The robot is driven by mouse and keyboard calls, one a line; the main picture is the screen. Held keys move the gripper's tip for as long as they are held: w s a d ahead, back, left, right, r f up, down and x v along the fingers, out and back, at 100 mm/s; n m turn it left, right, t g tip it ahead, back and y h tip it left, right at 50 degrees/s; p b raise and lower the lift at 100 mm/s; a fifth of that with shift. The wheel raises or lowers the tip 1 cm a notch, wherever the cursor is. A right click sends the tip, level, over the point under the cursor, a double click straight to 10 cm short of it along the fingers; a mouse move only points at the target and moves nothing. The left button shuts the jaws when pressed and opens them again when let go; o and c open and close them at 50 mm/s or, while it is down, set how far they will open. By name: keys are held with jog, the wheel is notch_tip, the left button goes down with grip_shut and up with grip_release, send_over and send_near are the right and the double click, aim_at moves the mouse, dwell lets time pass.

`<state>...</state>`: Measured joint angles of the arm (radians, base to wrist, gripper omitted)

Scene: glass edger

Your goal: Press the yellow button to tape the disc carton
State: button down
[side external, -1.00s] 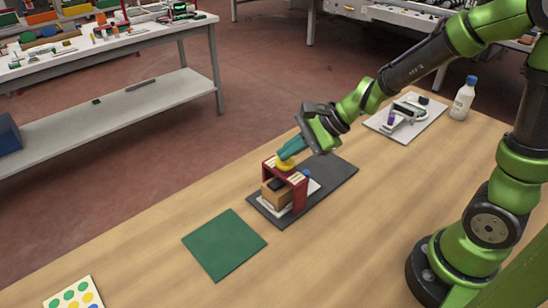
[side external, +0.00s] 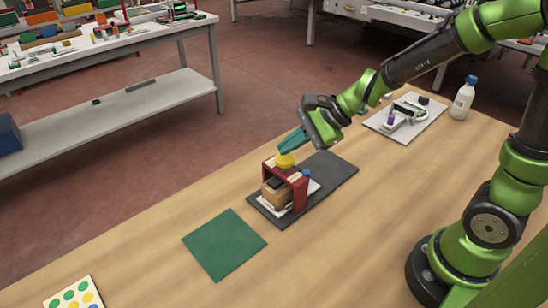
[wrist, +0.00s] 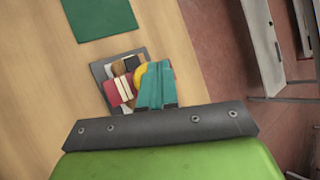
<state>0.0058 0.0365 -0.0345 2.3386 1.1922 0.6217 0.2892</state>
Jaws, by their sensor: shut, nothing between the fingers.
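The yellow button (side external: 285,160) sits on top of a dark red taping frame (side external: 299,190). It also shows in the wrist view (wrist: 139,77), partly hidden by my fingers. The brown disc carton (side external: 274,195) stands under the frame, on a white plate on a dark grey mat (side external: 336,173). My gripper (side external: 283,148) has teal fingers, shut and empty. Its fingertips are just above the yellow button; a small gap or light touch cannot be told apart. In the wrist view the teal fingers (wrist: 156,86) cover the right part of the frame.
A green mat (side external: 224,245) lies left of the taping frame. A white tray with a small device (side external: 405,118) and a white bottle (side external: 463,99) stand at the back right. A card of coloured dots (side external: 73,295) lies at the front left. The front table is otherwise clear.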

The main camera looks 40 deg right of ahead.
aim_at(289, 159)
jog(key=shift+r, duration=0.25)
jog(key=shift+r, duration=2.45)
jog(key=s+d+r+n+h, duration=0.2)
jog(key=s+n, duration=0.5)
jog(key=s+d+r+n+h, duration=0.2)
jog(key=s+d+n, duration=0.1)
jog(key=s+n, duration=0.4)
jog(key=shift+s+n, duration=0.3)
